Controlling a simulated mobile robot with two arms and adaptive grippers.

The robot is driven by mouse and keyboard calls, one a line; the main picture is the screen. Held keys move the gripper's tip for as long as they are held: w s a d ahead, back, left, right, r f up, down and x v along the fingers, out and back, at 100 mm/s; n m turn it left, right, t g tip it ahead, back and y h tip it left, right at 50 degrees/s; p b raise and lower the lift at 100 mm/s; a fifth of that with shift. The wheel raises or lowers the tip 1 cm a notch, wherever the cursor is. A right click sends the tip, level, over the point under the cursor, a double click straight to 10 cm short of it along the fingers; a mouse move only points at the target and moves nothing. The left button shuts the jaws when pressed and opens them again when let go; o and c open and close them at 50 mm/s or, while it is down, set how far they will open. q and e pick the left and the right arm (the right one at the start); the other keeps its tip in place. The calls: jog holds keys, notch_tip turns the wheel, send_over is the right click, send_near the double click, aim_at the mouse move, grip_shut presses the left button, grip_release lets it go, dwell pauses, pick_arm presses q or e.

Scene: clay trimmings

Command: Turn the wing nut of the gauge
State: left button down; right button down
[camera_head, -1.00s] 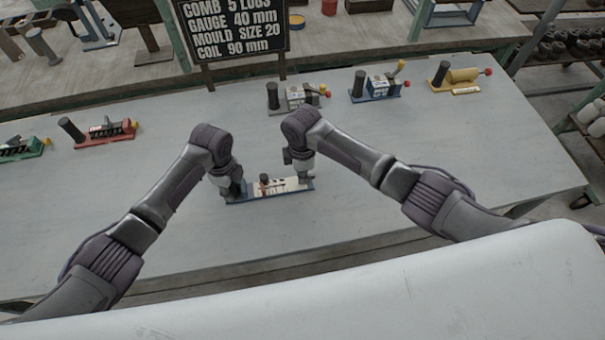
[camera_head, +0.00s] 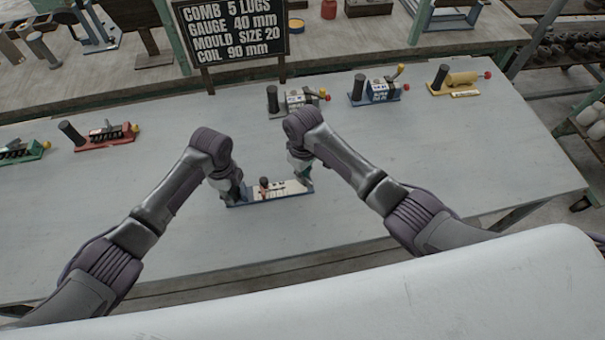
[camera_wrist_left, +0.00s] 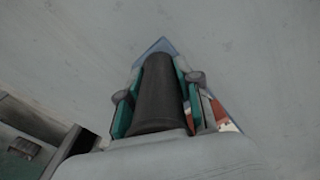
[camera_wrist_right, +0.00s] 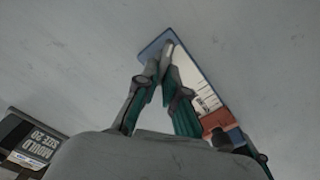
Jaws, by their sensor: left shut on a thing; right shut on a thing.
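The gauge (camera_head: 268,196) is a long blue base with a pale scale plate and a red slider with a dark knob, lying on the grey table. My left gripper (camera_head: 232,190) is shut around its upright black handle (camera_wrist_left: 158,92) at the left end; the handle fills the space between the jaws in the left wrist view. My right gripper (camera_head: 303,180) is at the gauge's right end. In the right wrist view its fingertips (camera_wrist_right: 160,72) come together on the small grey wing nut (camera_wrist_right: 168,48), which they mostly hide. The red slider (camera_wrist_right: 218,120) is apart from these fingers.
Other tools stand farther back: a green one (camera_head: 20,150), a red one (camera_head: 105,137), a grey one (camera_head: 298,100), a blue one (camera_head: 378,88) and a yellow one (camera_head: 460,80). A black sign (camera_head: 232,28) stands behind. The table around the gauge is clear.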

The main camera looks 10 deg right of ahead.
jog(key=m, duration=0.3)
jog(key=shift+w+d+m, duration=0.1)
jog(key=shift+d+m, duration=0.05)
jog(key=shift+m, duration=0.15)
dwell(0.3)
jog(key=c, duration=1.3)
grip_release()
jog(key=shift+o, duration=0.2)
notch_tip(320, 180, up, 12)
